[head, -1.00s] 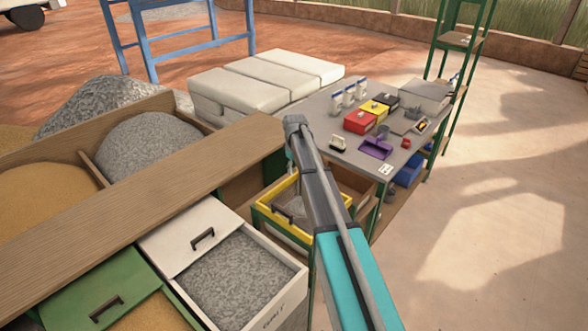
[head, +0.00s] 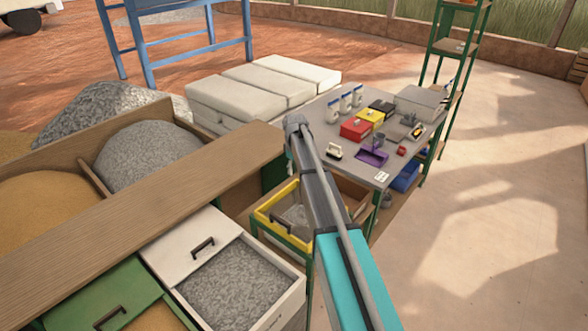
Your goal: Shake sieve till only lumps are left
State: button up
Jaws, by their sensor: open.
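A yellow-rimmed frame (head: 270,203), which looks like the sieve, sits low between the bins and the grey table, on a green stand. Grey material and a dark handle show inside it. My arm crosses in front of its right part, so I cannot tell whether lumps lie in it. My arm rises from the bottom edge, teal then dark grey, to a rounded grey end near the picture's middle. No gripper fingers show.
The grey table (head: 385,150) holds several boxes, bottles and tools. Open floor (head: 490,220) lies to the right.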

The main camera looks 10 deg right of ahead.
jog(key=shift+w+d+r+p, duration=0.15)
jog(key=shift+d+r+p, duration=0.05)
jog(key=shift+r+p, duration=0.7)
jog(key=shift+w+d+r+p, duration=0.15)
jog(key=shift+d+r+p, duration=0.05)
jog(key=shift+r+p, duration=0.7)
jog(key=s+a+f+m+b, duration=0.2)
jog(key=s+f+b, duration=0.3)
jog(key=s, duration=0.6)
jog(key=s+a+f+m+b, duration=0.2)
jog(key=s+f+b, duration=0.3)
jog(key=s, duration=0.7)
jog(key=s+a+f+m+b, duration=0.2)
jog(key=s+f+b, duration=0.3)
jog(key=s, duration=0.6)
jog(key=shift+s+a+f+m+b, duration=0.3)
jog(key=shift+m+b, duration=0.2)
jog(key=shift+m, duration=0.1)
